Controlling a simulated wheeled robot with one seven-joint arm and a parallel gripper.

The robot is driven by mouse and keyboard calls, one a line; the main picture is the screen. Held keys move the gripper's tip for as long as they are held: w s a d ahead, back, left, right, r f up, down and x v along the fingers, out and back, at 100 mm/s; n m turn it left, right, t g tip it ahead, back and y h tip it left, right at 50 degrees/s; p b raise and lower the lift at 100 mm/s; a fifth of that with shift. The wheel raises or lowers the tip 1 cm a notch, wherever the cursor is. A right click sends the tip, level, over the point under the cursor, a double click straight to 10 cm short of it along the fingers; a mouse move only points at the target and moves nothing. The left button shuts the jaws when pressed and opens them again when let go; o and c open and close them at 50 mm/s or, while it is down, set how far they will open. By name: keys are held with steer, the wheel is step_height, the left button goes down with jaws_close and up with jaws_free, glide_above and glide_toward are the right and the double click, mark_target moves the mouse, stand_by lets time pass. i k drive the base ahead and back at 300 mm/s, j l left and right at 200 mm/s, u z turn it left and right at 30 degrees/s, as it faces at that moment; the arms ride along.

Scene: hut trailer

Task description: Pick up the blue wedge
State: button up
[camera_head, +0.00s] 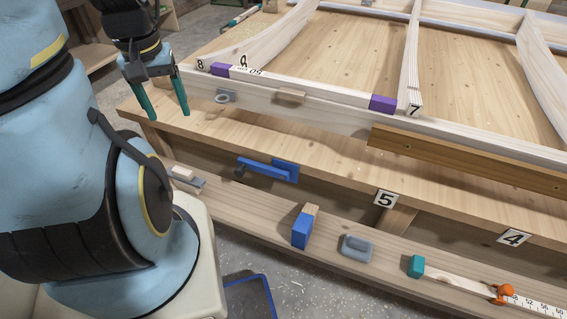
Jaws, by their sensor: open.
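A blue wedge-like block (301,231) stands on the lower wooden plank in the middle of the view, with a pale wooden piece (312,210) against its upper back side. My gripper (168,116) is at the upper left, with two dark green fingers pointing down and spread apart, empty. It is above the left end of the workbench, well to the left of and higher than the blue block. Nothing hides the front of the block.
The lower plank (245,212) also holds a grey handled block (357,246), a teal block (416,266) and an orange-ended tape measure (507,291). A blue clamp-like tool (265,168) is at the bench edge. A white wooden frame (330,113) lies on the bench.

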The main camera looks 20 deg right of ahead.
mark_target(302, 229)
steer(key=k+l+u, duration=0.7)
steer(key=k, duration=0.25)
steer(key=j, duration=0.1)
